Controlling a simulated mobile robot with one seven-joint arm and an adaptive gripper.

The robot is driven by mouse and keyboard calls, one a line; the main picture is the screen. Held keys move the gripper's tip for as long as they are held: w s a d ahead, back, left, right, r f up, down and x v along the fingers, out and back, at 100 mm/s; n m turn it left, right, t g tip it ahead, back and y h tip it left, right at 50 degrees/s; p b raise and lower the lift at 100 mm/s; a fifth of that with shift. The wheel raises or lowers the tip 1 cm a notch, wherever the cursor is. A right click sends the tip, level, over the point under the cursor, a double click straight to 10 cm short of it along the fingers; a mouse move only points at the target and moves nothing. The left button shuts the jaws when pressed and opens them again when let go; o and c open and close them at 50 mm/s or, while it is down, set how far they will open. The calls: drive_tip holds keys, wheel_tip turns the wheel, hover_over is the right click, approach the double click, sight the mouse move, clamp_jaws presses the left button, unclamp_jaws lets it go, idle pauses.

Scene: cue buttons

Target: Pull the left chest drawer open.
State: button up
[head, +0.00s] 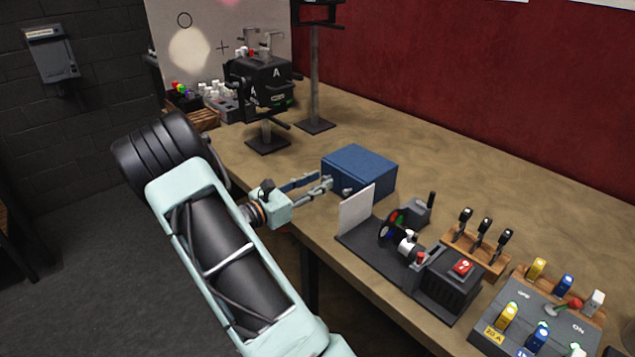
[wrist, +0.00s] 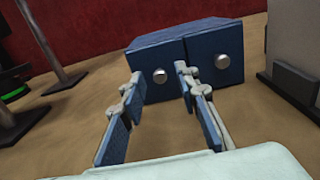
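A blue chest (head: 362,168) stands on the workbench, and its front shows in the wrist view. It has a left drawer (wrist: 148,91) and a right drawer (wrist: 208,72), each with a round silver knob, and both look shut. My gripper (head: 322,182) is in front of the chest, its fingers pointing at the left drawer. In the wrist view its two fingers are spread, and the left drawer's knob (wrist: 160,75) shows between the fingertips. The fingers do not close on it. I cannot tell whether the tips touch the drawer front.
A white panel (head: 356,211) on a dark base with a colour wheel stands just right of the chest. Levers (head: 484,230) and a switch box (head: 530,315) are further right. A dark machine (head: 263,82) and a post stand (head: 315,80) are behind left.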

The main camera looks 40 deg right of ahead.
drive_tip(key=shift+d, duration=0.25)
clamp_jaws()
